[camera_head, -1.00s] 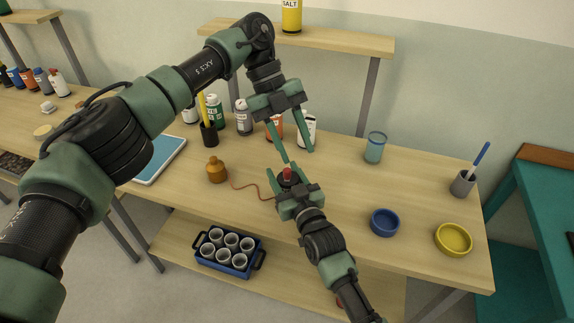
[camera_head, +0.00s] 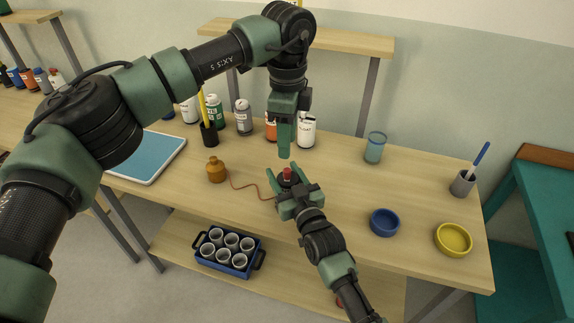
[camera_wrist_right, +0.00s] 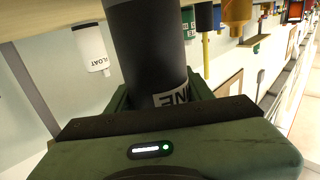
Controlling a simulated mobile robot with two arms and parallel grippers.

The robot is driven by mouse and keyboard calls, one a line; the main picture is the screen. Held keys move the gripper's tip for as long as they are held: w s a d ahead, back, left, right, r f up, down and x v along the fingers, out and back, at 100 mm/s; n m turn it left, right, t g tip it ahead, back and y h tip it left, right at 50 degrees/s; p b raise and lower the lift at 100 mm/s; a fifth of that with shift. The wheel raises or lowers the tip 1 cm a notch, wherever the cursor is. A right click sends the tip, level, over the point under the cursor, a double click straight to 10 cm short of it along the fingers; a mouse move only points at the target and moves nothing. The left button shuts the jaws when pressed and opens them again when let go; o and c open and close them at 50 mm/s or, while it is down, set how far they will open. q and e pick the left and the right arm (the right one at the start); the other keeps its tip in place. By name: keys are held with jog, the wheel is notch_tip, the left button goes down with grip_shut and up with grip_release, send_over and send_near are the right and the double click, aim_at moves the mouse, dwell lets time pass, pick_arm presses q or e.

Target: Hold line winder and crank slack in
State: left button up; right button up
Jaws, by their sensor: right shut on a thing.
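The line winder (camera_head: 288,181) is a small dark body with a red knob (camera_head: 287,172) on top, standing at the table's middle. My right gripper (camera_head: 286,182) is shut around it from the front. The right wrist view shows its dark cylinder (camera_wrist_right: 148,50) between my fingers, with a partly hidden label. A thin reddish-brown line (camera_head: 245,185) runs slack in a curve from the winder to a brown bottle-shaped weight (camera_head: 216,170). My left gripper (camera_head: 284,156) points down just above and behind the red knob, apart from it. It is seen edge-on, so its finger gap is hidden.
Several bottles, one a white bottle (camera_head: 306,132), stand behind my left gripper. A blue glass (camera_head: 375,148), a blue bowl (camera_head: 384,222), a yellow bowl (camera_head: 453,239) and a grey cup (camera_head: 463,183) stand to the right. A blue tablet (camera_head: 150,157) lies left.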

aim_at(287, 169)
pick_arm(q)
notch_tip(287, 169, down, 8)
jog(key=shift+f, duration=0.15)
dwell(0.3)
grip_shut()
